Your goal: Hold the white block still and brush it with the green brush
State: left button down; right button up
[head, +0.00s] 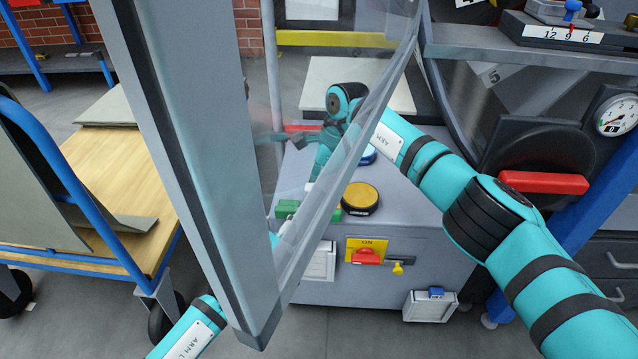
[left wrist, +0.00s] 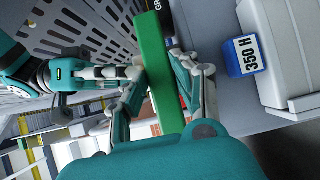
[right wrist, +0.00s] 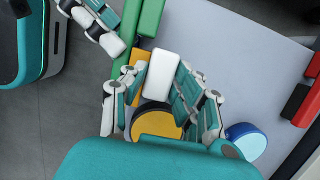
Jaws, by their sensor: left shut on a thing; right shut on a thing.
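The green brush (left wrist: 157,65) is a long green bar between the fingers of my left gripper (left wrist: 155,88), which is shut on it. The white block (right wrist: 161,76) is between the fingers of my right gripper (right wrist: 160,95), shut on it above the grey cabinet top. In the right wrist view my left gripper (right wrist: 108,35) is at the upper left, beside a green piece (right wrist: 150,17) close to the white block. I cannot tell whether brush and block touch. In the head view, a post and a clear curtain partly hide both grippers; green (head: 290,208) shows through.
The grey cabinet (head: 395,225) carries a yellow round button (head: 360,197) and a blue one (head: 368,155). A post (head: 190,150) with a clear curtain stands in front. A wooden cart (head: 120,180) is at the left. A red handle (head: 543,183) is at the right.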

pick_arm(q)
jog(key=shift+a, duration=1.8)
jog(key=shift+d, duration=1.85)
jog(key=shift+a, duration=1.85)
jog(key=shift+d, duration=0.1)
jog(key=shift+d, duration=0.85)
